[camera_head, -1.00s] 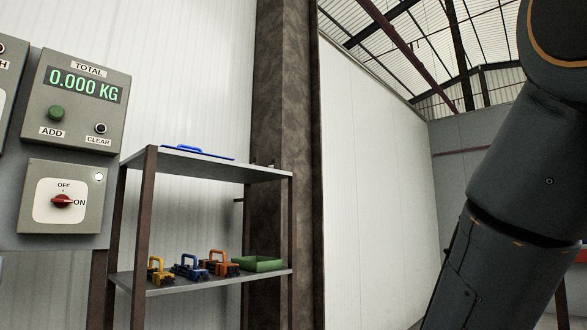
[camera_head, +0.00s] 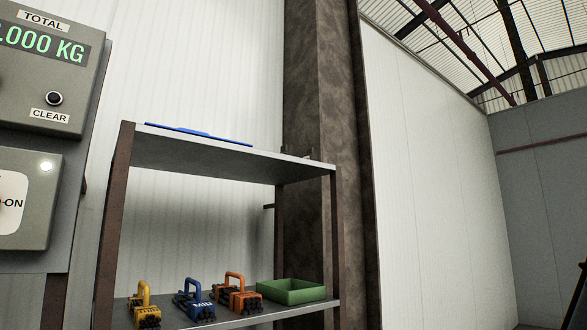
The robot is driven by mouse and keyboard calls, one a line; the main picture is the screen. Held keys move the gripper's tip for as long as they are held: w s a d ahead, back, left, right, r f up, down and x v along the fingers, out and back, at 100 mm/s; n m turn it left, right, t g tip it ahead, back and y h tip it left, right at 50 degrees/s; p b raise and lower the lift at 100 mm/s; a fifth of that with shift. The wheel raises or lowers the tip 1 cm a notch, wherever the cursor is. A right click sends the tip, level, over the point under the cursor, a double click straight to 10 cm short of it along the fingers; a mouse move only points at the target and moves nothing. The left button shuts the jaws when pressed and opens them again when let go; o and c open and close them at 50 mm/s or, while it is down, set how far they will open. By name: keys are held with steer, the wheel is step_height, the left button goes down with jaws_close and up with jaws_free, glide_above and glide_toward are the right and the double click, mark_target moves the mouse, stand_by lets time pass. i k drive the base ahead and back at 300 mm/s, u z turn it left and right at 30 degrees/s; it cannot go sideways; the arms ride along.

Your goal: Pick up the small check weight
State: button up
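I cannot make out a small check weight for certain in this view. Tiny dark shapes (camera_head: 309,155) stand at the right end of the rack's top shelf, too small to tell what they are. A blue flat thing (camera_head: 195,133) lies on that top shelf, seen almost edge-on. My gripper is not in view.
The rack (camera_head: 220,167) stands against a pale wall. Its lower shelf holds yellow (camera_head: 144,308), blue (camera_head: 194,302) and orange (camera_head: 238,294) handled blocks and a green tray (camera_head: 291,291). Control boxes (camera_head: 45,85) hang at left. A brown column (camera_head: 325,90) rises behind the rack.

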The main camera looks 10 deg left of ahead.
mark_target(284, 149)
steer(key=i, duration=1.55)
steer(key=u, duration=0.05)
